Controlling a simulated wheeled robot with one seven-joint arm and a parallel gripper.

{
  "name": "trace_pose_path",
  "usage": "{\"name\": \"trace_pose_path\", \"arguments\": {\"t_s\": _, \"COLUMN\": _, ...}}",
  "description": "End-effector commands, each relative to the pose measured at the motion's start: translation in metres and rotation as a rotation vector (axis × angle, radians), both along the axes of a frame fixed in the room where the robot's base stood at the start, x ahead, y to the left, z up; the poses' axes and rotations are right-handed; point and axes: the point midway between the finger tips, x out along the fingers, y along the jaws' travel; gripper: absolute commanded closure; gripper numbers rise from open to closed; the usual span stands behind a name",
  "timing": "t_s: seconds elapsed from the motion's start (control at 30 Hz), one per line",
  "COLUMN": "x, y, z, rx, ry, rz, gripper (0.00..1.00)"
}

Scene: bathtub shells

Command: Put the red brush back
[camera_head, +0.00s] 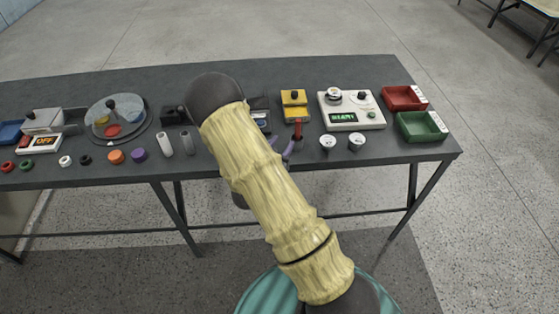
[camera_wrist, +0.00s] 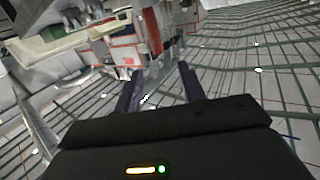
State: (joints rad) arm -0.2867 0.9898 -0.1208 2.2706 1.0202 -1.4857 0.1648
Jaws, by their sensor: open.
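A thin red upright piece that looks like the red brush (camera_head: 298,129) stands near the front of the table, below the yellow block. My gripper (camera_head: 281,146) is just left of it at the table's front edge, partly hidden by my arm. In the wrist view my gripper (camera_wrist: 160,69) has its two dark fingers apart with nothing between them. A red upright shape (camera_wrist: 152,30) shows beyond the fingertips there; I cannot tell for certain that it is the brush. It appears apart from the fingers.
A round plate (camera_head: 119,119) and several coloured rings lie left. My arm hides the middle.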

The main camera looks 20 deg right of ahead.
Motion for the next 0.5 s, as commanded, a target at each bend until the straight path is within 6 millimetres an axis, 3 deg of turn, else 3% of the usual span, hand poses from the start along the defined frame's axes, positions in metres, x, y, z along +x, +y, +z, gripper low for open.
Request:
{"name": "trace_pose_path", "arguments": {"t_s": 0.27, "x": 0.012, "y": 0.022, "z": 0.008, "rx": 0.309, "ry": 0.192, "rz": 0.144, "gripper": 0.60}}
{"name": "trace_pose_path", "arguments": {"t_s": 0.5, "x": -0.009, "y": 0.062, "z": 0.028, "rx": 0.516, "ry": 0.446, "rz": 0.352, "gripper": 0.60}}
